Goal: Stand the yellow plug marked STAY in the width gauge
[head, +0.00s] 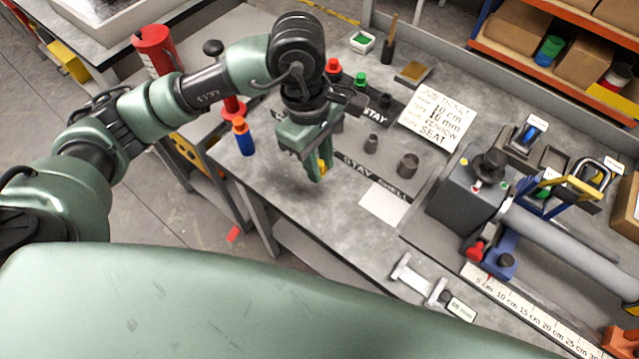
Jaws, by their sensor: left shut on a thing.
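My left gripper (319,174) points down over the front left of the bench. It is shut on a small yellow plug (322,165), which is mostly hidden between the fingers. Any mark on the plug cannot be read. The width gauge (420,280), a silver piece with two upright jaws and a small label, lies near the bench's front edge, right of and nearer than the gripper. The gap between its jaws looks empty. My right gripper is not in view.
A board marked STAY and SHELL (380,178) holds grey cups. Red and green plugs (360,80) stand behind the gripper. A blue bottle with an orange cap (243,137) stands left. A clamp fixture (465,195) and ruler (530,310) fill the right. A white sheet (384,204) lies flat.

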